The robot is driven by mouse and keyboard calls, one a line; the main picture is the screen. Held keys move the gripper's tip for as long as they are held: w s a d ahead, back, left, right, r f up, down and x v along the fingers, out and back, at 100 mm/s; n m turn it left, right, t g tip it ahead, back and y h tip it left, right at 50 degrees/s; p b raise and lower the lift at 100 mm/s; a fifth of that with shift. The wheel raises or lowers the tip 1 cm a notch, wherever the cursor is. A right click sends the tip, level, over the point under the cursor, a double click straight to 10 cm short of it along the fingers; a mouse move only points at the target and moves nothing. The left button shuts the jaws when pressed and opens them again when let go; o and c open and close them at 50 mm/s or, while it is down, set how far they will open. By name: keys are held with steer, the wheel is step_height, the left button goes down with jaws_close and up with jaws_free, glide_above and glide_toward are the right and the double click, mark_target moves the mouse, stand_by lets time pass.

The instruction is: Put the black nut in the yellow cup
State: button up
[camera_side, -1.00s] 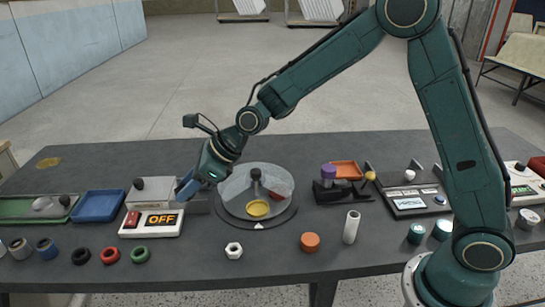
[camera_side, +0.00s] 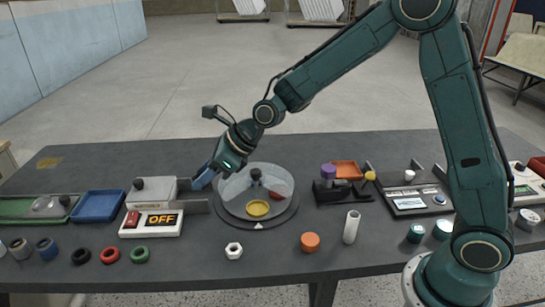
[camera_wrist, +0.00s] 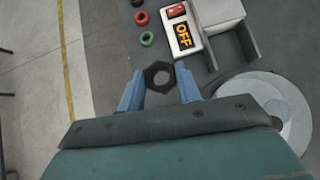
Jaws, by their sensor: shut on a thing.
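My gripper (camera_wrist: 160,88) is shut on the black nut (camera_wrist: 159,76), a dark hexagonal ring held between the blue fingertips. In the side view, my gripper (camera_side: 203,180) is above the table at the left edge of the round turntable (camera_side: 228,214); the nut cannot be made out there. The yellow cup (camera_side: 257,208) sits at the front of the turntable, to the right of and below my gripper in the picture. The yellow cup does not show in the wrist view.
A dark knob (camera_side: 256,174) stands up at the turntable's middle. The box with the OFF sign (camera_side: 152,222) is to its left, beside a blue tray (camera_side: 98,205). Black, red and green rings (camera_side: 109,255) and a white nut (camera_side: 233,250) lie in front.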

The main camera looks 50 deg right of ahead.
steer(key=s+d+m+t+h, duration=0.1)
steer(key=s+d+m+h, duration=0.1)
steer(key=d, duration=0.5)
steer(key=s+d+m+t+h, duration=0.1)
steer(key=s+d+m, duration=0.15)
steer(key=d, duration=0.55)
steer(key=m+h, duration=0.3)
steer(key=m, duration=0.1)
glide_above(308, 169)
steer(key=s, duration=0.3)
steer(key=shift+n, duration=0.25)
step_height(308, 169, down, 16)
steer(key=shift+d+r, duration=0.1)
steer(key=shift+r, duration=0.1)
steer(key=shift+f, duration=0.1)
steer(key=shift+f, duration=2.05)
steer(key=shift+s+f, duration=0.1)
steer(key=shift+f, duration=0.05)
steer(key=o, duration=0.9)
steer(key=shift+o, duration=0.2)
